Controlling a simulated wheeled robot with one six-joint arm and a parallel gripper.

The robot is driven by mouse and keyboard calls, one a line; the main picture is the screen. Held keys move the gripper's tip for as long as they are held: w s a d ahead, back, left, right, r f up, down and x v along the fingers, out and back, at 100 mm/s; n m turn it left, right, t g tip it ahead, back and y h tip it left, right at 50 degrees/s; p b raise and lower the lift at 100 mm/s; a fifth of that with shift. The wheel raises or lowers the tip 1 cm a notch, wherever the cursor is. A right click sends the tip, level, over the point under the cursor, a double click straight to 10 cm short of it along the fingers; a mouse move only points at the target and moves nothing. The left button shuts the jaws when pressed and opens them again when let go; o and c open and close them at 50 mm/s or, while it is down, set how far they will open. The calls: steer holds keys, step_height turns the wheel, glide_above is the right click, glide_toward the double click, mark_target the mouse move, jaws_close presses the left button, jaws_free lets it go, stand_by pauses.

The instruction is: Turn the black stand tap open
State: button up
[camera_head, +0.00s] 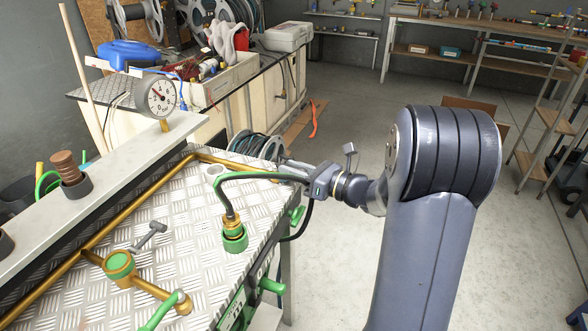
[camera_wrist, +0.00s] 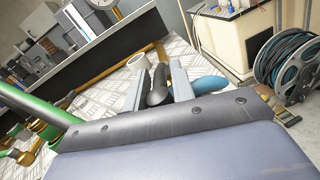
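In the wrist view, a dark grey-black rounded part (camera_wrist: 157,90) shows between my two fingers; it looks like the black tap's handle, but the rest of it is hidden. My gripper (camera_wrist: 161,68) has its fingers apart, one on each side of that part. I cannot tell whether they touch it. In the head view, my gripper (camera_head: 291,166) reaches left over the far right corner of the bench, partly behind a green hose (camera_head: 265,177). The black tap cannot be made out clearly there.
The chequer-plate bench (camera_head: 185,215) carries brass pipes, a green-collared tap (camera_head: 119,264) and a green hose connector (camera_head: 234,234). A pressure gauge (camera_head: 158,97) stands behind. In the wrist view, a white cylinder (camera_wrist: 138,62) and a blue part (camera_wrist: 210,86) sit close to the fingers.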

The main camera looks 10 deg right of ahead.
jaws_close()
steer(key=shift+w+d+r+n+g+y+p, duration=0.15)
steer(key=shift+n+g+y+p, duration=0.15)
steer(key=shift+g+y+p, duration=0.15)
steer(key=shift+w+d+n+g+y, duration=0.1)
steer(key=shift+n+g+y, duration=0.25)
steer(key=shift+n+g, duration=0.15)
steer(key=shift+o, duration=1.4)
jaws_free()
steer(key=v, duration=1)
steer(key=shift+s+d, duration=0.25)
steer(key=shift+d, duration=0.05)
